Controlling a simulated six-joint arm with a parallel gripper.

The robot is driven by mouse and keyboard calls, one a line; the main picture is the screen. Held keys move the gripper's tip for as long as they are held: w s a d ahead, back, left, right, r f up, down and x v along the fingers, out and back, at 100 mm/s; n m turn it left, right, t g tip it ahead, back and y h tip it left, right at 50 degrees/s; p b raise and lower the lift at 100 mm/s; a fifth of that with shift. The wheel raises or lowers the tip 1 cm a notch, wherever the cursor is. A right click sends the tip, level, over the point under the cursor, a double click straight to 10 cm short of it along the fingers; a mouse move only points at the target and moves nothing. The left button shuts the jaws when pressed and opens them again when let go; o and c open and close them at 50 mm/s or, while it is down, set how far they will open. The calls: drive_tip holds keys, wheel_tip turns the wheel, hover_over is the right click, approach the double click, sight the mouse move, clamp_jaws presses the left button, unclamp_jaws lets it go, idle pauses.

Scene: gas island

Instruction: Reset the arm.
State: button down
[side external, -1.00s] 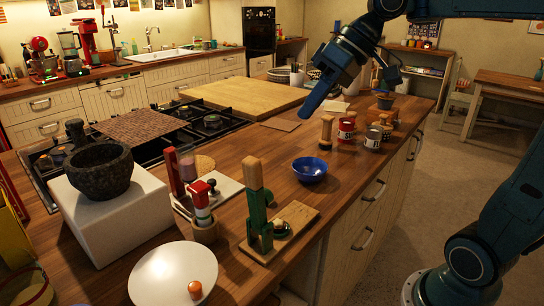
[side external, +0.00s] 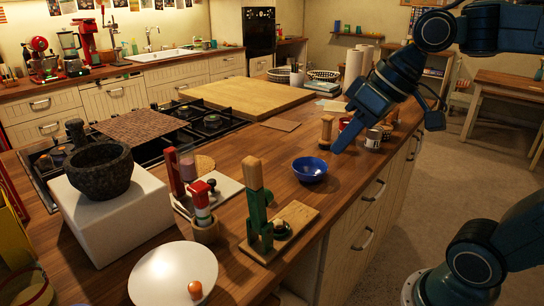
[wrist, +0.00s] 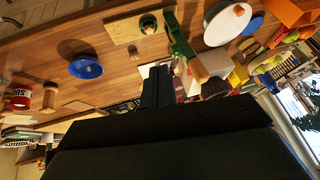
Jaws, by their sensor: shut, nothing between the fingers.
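My gripper (side external: 337,147) hangs above the right side of the wooden island counter (side external: 235,148), pointing down and to the left. Its fingers are closed together and hold nothing. In the side view its tip appears just right of the blue bowl (side external: 309,169), and I cannot tell its exact height over the counter. In the wrist view the closed gripper (wrist: 158,75) covers the lower middle, with the blue bowl (wrist: 85,69) to its left.
A wooden pepper mill (side external: 326,131) and cans (side external: 373,139) stand close behind the gripper. Open floor lies right of the island.

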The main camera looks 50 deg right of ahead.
drive_tip(key=s+d+f+h, duration=0.2)
drive_tip(key=s+d+f, duration=0.1)
drive_tip(key=s+f, duration=0.2)
drive_tip(key=shift+s+d+m, duration=0.2)
drive_tip(key=shift+s+m, duration=0.2)
drive_tip(key=shift+s, duration=0.6)
drive_tip(key=c, duration=2.1)
unclamp_jaws()
drive_tip(key=shift+f, duration=0.1)
